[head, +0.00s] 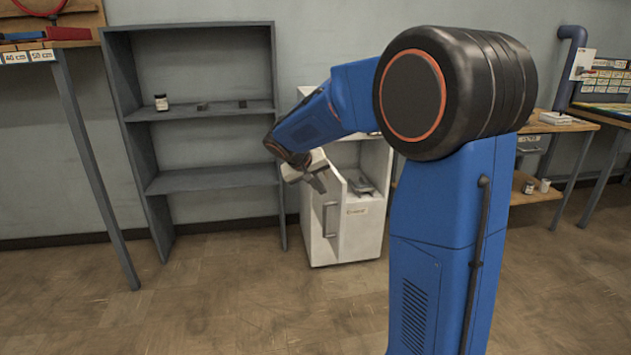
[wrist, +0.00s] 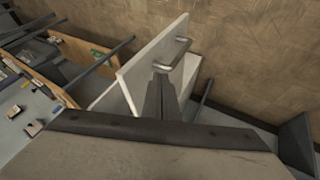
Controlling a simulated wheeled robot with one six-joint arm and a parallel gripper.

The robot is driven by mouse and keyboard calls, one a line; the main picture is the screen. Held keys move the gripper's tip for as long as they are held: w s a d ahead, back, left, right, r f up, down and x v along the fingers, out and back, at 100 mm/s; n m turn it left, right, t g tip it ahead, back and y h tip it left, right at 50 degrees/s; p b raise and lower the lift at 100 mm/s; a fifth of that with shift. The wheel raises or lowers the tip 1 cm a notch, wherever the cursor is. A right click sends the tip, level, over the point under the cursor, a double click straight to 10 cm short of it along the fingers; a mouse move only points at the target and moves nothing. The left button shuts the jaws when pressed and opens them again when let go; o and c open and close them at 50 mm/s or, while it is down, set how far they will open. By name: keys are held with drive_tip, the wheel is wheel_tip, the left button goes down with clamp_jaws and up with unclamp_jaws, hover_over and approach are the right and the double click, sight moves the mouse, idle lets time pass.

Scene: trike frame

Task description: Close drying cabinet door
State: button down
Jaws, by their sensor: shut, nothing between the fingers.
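The white drying cabinet (head: 362,240) stands on the floor behind my arm. Its door (head: 318,238) is partly open and angled out to the left; grey items show inside the cabinet beside it. My gripper (head: 319,184) is shut and empty, close to the door's top edge in the head view. In the wrist view the closed fingers (wrist: 160,76) reach close to the door panel (wrist: 146,62) and its handle (wrist: 176,55). I cannot tell whether they touch.
A grey shelf unit (head: 190,181) with a small jar (head: 161,102) stands left of the cabinet. A wooden workbench (head: 555,122) is at the right. The floor (head: 220,310) in front of the shelf and cabinet is clear.

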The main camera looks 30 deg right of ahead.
sight(340, 196)
drive_tip(key=shift+s+d+f, duration=0.1)
drive_tip(key=shift+d+f, duration=0.2)
drive_tip(key=shift+d, duration=0.55)
drive_tip(key=shift+d+f, duration=0.25)
drive_tip(key=shift+d, duration=0.6)
drive_tip(key=shift+s+d+f, duration=0.1)
drive_tip(key=shift+d+f, duration=0.2)
drive_tip(key=shift+d, duration=0.55)
drive_tip(key=shift+d, duration=0.1)
